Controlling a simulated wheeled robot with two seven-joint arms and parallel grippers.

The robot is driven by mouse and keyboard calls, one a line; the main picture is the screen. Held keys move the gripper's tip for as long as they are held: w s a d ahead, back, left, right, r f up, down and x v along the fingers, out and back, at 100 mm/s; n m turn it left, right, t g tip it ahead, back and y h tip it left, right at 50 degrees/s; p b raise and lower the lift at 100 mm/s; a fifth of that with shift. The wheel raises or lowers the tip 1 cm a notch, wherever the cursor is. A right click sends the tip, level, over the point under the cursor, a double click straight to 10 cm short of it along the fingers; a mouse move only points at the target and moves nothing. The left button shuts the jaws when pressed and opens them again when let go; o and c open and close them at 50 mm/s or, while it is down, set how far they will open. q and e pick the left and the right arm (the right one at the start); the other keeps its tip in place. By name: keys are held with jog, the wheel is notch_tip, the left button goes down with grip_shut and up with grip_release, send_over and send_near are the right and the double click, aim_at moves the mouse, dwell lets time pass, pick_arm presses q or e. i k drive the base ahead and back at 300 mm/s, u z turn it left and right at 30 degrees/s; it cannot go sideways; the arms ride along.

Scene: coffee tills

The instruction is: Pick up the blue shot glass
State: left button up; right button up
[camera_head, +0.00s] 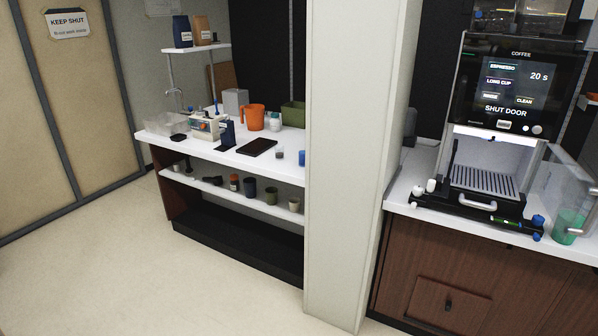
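A small blue cup-like thing (302,158), which looks like the blue shot glass, stands on the white counter (225,160) at the left. It is right against the pillar's edge in this view, and the pillar may hide part of it. A small pale cup (279,153) stands just left of it. Neither of my grippers shows in the head view.
A wide pale pillar (350,150) divides the counter from a coffee machine (500,130) at the right. A dark flat tray (257,147) and an orange jug (254,117) are on the counter. A lower shelf (225,190) holds several cups. Floor (150,260) in front is clear.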

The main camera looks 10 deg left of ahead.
aim_at(303, 159)
jog(key=u, duration=0.85)
jog(key=i, duration=0.7)
jog(key=u, duration=0.8)
jog(key=i, duration=1.6)
jog(key=z, duration=0.95)
jog(key=i, duration=1.05)
jog(key=z, duration=1)
